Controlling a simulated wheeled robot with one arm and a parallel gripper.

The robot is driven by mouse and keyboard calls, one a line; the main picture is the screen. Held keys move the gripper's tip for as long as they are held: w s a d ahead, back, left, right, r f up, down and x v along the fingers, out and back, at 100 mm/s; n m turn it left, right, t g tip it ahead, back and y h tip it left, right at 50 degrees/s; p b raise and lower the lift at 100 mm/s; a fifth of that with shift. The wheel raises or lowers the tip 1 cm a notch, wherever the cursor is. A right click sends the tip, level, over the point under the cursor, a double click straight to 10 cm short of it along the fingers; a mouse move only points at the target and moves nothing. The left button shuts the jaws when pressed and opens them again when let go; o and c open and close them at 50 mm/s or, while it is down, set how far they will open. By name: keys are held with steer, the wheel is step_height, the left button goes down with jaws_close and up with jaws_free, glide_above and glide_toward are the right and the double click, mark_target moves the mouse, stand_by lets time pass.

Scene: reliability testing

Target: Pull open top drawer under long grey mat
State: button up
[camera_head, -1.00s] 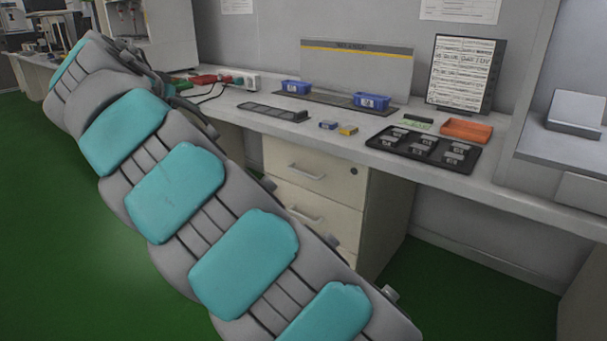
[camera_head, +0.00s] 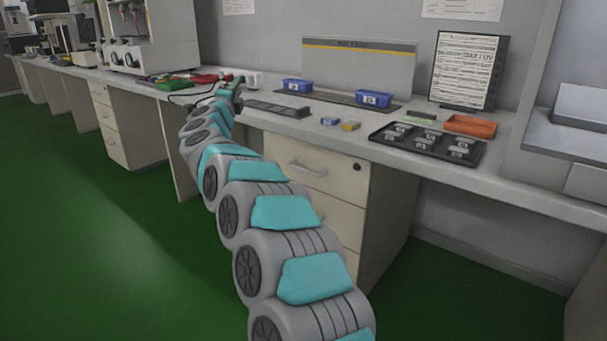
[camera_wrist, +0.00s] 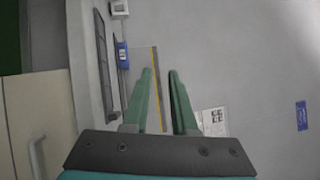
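The cream drawer unit stands under the bench. Its top drawer (camera_head: 330,177) looks shut and has a pale bar handle (camera_head: 307,169). In the wrist view, the drawer front (camera_wrist: 40,100) is at the left and its handle (camera_wrist: 36,157) at the lower left. A long dark grey mat (camera_head: 276,109) lies on the bench above the drawer, and a long dark strip (camera_wrist: 101,65) shows in the wrist view. My gripper (camera_wrist: 160,72) is open and empty, pointing toward the back wall panel. In the head view its end is small, near the bench edge left of the mat.
Blue bins (camera_head: 297,86) stand on another dark mat at the back. A black tray (camera_head: 383,136) with small parts and an orange tray (camera_head: 470,126) are at the right. Red and green items (camera_head: 172,82) lie on the bench left of my arm. Green floor (camera_head: 120,240) is clear.

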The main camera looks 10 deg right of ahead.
steer(key=s+d+f+m+g+h, duration=0.1)
steer(key=d+f+m+g+h, duration=0.2)
steer(key=f, duration=0.4)
steer(key=s+d+f+m+g+h, duration=0.1)
steer(key=d+f+h, duration=0.1)
steer(key=d+f, duration=0.4)
steer(key=m+g+h, duration=0.1)
steer(key=g+h, duration=0.1)
steer(key=g, duration=0.3)
glide_toward(303, 170)
steer(key=f+x, duration=0.1)
steer(key=x, duration=0.2)
steer(key=shift+t, duration=0.3)
steer(key=shift+r+x, duration=0.15)
steer(key=shift+x, duration=1.7)
steer(key=shift+r+x, duration=0.1)
steer(key=shift+x, duration=1.75)
jaws_close()
